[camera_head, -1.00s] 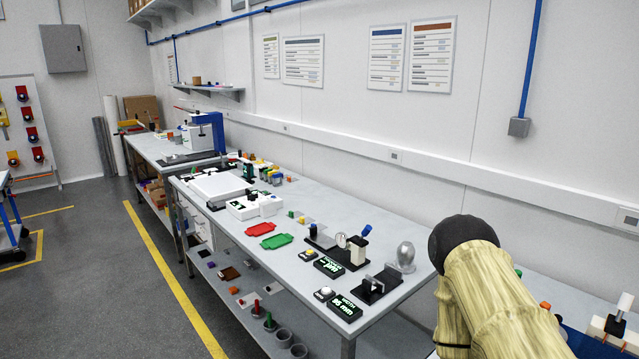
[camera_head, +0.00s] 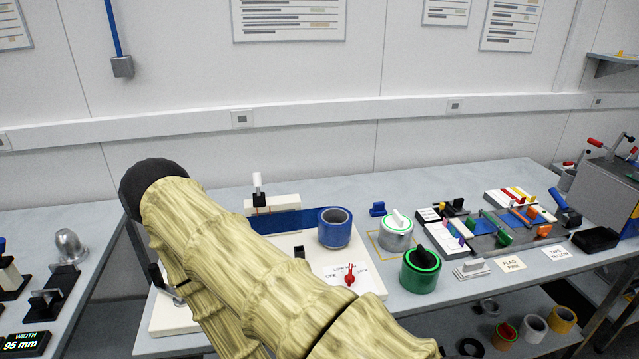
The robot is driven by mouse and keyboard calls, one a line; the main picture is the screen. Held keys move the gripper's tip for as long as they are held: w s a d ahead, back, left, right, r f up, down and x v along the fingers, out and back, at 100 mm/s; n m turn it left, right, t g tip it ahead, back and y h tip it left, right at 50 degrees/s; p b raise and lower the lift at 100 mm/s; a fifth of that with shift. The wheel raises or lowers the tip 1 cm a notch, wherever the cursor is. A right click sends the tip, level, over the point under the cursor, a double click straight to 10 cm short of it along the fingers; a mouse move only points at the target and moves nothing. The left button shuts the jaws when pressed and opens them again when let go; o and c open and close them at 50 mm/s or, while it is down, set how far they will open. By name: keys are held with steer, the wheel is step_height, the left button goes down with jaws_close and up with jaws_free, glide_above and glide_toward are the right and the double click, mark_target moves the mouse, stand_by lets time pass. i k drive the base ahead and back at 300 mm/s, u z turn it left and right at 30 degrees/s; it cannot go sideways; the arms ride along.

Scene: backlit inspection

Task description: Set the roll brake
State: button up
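A white board (camera_head: 375,284) on the bench carries a blue roll (camera_head: 335,228) with a blue strip (camera_head: 283,222) running left from it. A small red pointer knob (camera_head: 350,277) stands near the board's front right, with small lettering around it that I cannot read fully; it may be the roll brake. A white block with an upright handle (camera_head: 258,185) stands at the back of the strip. My arm, in a pale yellow ribbed cover with a black rounded joint, crosses in front of the board and hides its left and middle parts. My gripper is not in view.
Farther right are a fixture with coloured parts (camera_head: 490,236), small cards (camera_head: 510,264) and a grey box (camera_head: 605,200). Another bench (camera_head: 100,240) is at left, across a gap.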

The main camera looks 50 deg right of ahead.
mark_target(349, 278)
steer(key=z, duration=1.4)
